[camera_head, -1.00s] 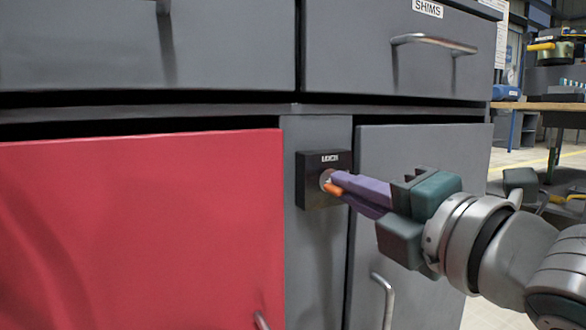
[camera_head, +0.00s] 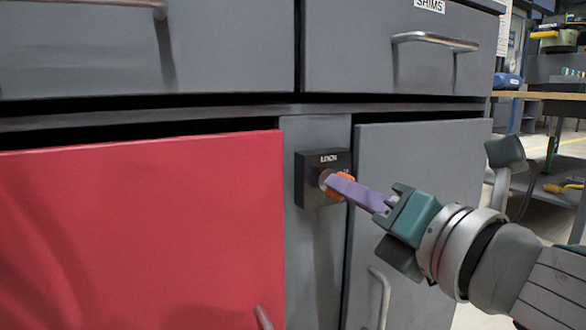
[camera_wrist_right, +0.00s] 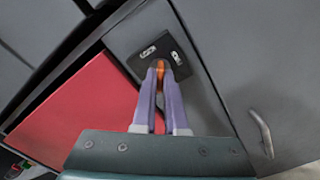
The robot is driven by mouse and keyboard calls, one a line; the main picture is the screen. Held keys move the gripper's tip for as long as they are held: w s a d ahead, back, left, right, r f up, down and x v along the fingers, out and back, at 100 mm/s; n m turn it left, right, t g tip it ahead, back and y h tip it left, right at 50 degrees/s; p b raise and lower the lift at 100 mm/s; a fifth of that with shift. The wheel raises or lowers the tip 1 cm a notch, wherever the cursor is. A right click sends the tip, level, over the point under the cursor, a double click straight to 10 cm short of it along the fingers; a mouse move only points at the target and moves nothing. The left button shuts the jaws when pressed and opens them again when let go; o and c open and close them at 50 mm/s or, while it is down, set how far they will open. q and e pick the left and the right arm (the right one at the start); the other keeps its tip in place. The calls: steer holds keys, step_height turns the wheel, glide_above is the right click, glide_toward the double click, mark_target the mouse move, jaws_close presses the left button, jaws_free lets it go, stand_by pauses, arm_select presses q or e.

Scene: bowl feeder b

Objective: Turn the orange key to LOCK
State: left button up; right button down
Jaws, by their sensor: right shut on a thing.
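The orange key (camera_head: 341,193) sits in the round keyhole of a black lock box (camera_head: 308,180) on the grey post between the two lower doors. The box carries small white lettering that is hard to read. My right gripper (camera_head: 335,185), with purple fingers, comes in from the right and is shut on the key. In the right wrist view the key (camera_wrist_right: 160,69) shows between the two purple fingertips (camera_wrist_right: 160,75), in front of the lock box (camera_wrist_right: 140,44). The fingers hide part of the key. My left gripper is not in view.
A red door (camera_head: 140,235) is left of the lock and a grey door (camera_head: 430,160) with a metal handle (camera_head: 381,295) is right of it. Grey drawers with bar handles (camera_head: 435,41) are above. A workbench (camera_head: 540,96) stands farther back at right.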

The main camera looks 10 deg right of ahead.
stand_by(0.3)
steer(key=shift+n+p, duration=0.65)
steer(key=shift+n, duration=1.95)
steer(key=n+p, duration=0.1)
steer(key=n, duration=0.1)
steer(key=shift+n, duration=0.4)
steer(key=c, duration=0.9)
jaws_free()
